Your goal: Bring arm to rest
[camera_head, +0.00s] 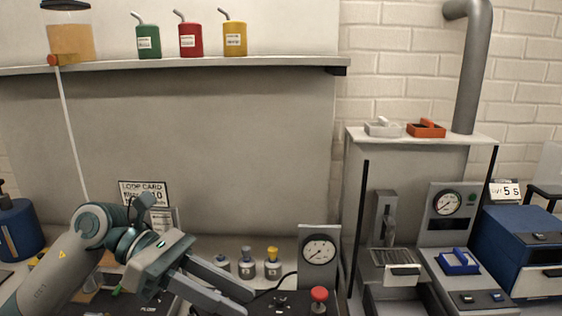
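My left arm comes in from the lower left, and its gripper (246,303) hangs over the bench, pointing down to the right. Its two fingers stand apart with a visible gap and nothing seen between them. The fingertips are left of the red knob and in front of the small capped bottles. My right arm and gripper are not in view.
Several small capped bottles (246,264), a gauge panel (319,252) and a red knob (319,294) stand near the gripper. A grey cabinet (350,215) with machines stands right. A shelf (190,64) holds green, red and yellow cans. A blue container (20,232) stands far left.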

